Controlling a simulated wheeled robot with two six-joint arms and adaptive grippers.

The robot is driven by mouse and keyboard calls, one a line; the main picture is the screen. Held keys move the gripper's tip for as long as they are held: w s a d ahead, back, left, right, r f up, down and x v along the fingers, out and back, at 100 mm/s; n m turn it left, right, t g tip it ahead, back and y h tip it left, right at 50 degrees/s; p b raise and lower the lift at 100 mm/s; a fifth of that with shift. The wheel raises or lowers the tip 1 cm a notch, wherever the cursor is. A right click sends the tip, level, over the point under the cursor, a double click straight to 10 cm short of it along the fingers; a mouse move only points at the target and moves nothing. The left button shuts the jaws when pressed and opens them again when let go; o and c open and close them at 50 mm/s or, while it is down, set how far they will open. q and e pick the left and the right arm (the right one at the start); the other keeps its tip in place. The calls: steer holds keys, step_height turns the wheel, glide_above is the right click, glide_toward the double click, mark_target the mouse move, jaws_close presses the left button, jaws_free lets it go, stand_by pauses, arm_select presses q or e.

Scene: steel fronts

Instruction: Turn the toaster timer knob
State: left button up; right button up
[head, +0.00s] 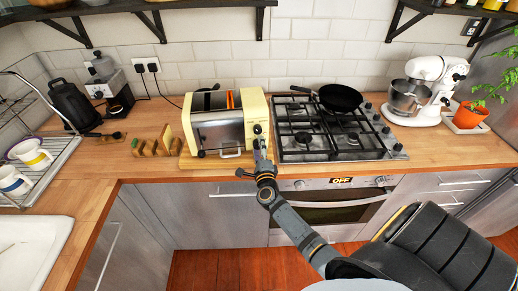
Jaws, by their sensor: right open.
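The toaster (218,131) is cream with a steel front and stands on a wooden board on the counter. Its right end panel carries a dark timer knob (257,129). An orange strip shows in its top slot. My right gripper (260,148) is open, just below the knob at the toaster's right end. It partly covers the lower part of that panel; I cannot tell whether a finger touches the knob. My left gripper is not in view.
A gas hob (310,148) with a black pan (340,97) lies close to the right of the toaster. A wooden holder (155,147) stands to the left. A coffee grinder (103,75), dish rack (40,150) and stand mixer (415,90) are farther off.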

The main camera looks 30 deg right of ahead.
steer(key=v, duration=1.2)
steer(key=w+d+n, duration=0.1)
steer(key=w+n, duration=0.2)
steer(key=n, duration=0.3)
steer(key=w+d+n, duration=0.1)
steer(key=w+n, duration=0.2)
steer(key=n, duration=0.3)
steer(key=w+d+r+n+g, duration=0.1)
steer(key=w+d+n, duration=0.1)
steer(key=w+n, duration=0.2)
steer(key=shift+d+n+h, duration=0.1)
steer(key=shift+n+h, duration=0.2)
steer(key=shift+n, duration=1.1)
steer(key=shift+f, duration=0.1)
steer(key=c, duration=1.2)
